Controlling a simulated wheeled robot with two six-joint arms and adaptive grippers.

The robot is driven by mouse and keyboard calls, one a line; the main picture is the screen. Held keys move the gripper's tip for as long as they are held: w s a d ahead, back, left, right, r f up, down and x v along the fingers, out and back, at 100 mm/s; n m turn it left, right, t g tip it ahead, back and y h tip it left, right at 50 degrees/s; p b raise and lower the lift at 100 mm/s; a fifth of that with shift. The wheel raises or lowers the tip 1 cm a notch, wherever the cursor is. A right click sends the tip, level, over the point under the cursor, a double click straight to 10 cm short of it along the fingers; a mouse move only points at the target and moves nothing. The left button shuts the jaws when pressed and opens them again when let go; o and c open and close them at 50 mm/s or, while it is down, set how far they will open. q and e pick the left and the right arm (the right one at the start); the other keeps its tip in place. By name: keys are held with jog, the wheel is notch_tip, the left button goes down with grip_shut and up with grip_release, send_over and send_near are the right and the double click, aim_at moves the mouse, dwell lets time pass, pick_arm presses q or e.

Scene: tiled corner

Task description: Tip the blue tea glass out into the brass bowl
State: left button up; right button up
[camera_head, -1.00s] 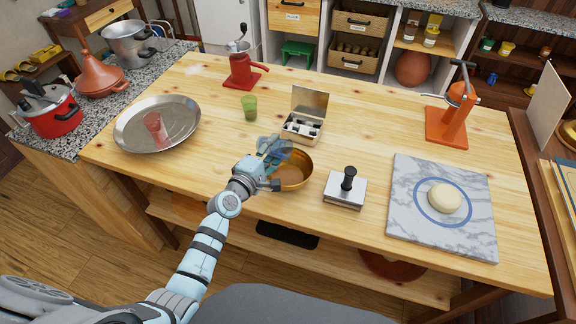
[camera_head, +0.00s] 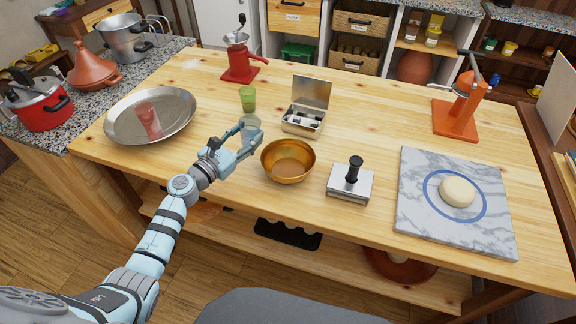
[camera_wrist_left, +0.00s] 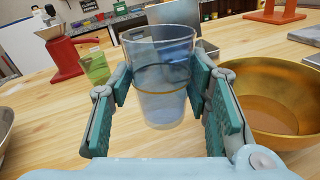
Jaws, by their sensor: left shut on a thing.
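The blue tea glass (camera_head: 251,126) is see-through, with a thin dark band around it in the left wrist view (camera_wrist_left: 162,80). My left gripper (camera_head: 245,141) is shut on its sides, and the glass stands upright between the green finger pads. I cannot tell whether the glass touches the table. I see no clear liquid in it. The brass bowl (camera_head: 288,161) stands on the table to the right of the glass, apart from it. In the left wrist view the bowl (camera_wrist_left: 270,78) is cut off at the right edge; its contents are unclear. My right gripper is out of view.
A green glass (camera_head: 248,99) and an open metal tin (camera_head: 303,118) stand just behind. A steel tray (camera_head: 183,126) bearing a red glass (camera_head: 149,122) is at left. A tamper (camera_head: 351,180) and a marble board (camera_head: 420,225) are at right. The front left of the table is clear.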

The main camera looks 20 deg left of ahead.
pick_arm(q)
jog(key=shift+w+a+f+n+b, duration=0.1)
jog(key=shift+a+f+n+b, duration=0.4)
jog(key=shift+f+n+b, duration=0.3)
jog(key=shift+r+p, duration=0.15)
jog(key=shift+p, duration=0.2)
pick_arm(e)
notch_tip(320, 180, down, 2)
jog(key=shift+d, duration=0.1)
pick_arm(q)
jog(key=shift+a+r, duration=0.1)
jog(key=shift+r, duration=0.2)
notch_tip(320, 180, up, 5)
jog(key=a+p, duration=0.2)
jog(key=p, duration=0.2)
jog(key=shift+w+a+r, duration=0.2)
jog(key=shift+a, duration=0.2)
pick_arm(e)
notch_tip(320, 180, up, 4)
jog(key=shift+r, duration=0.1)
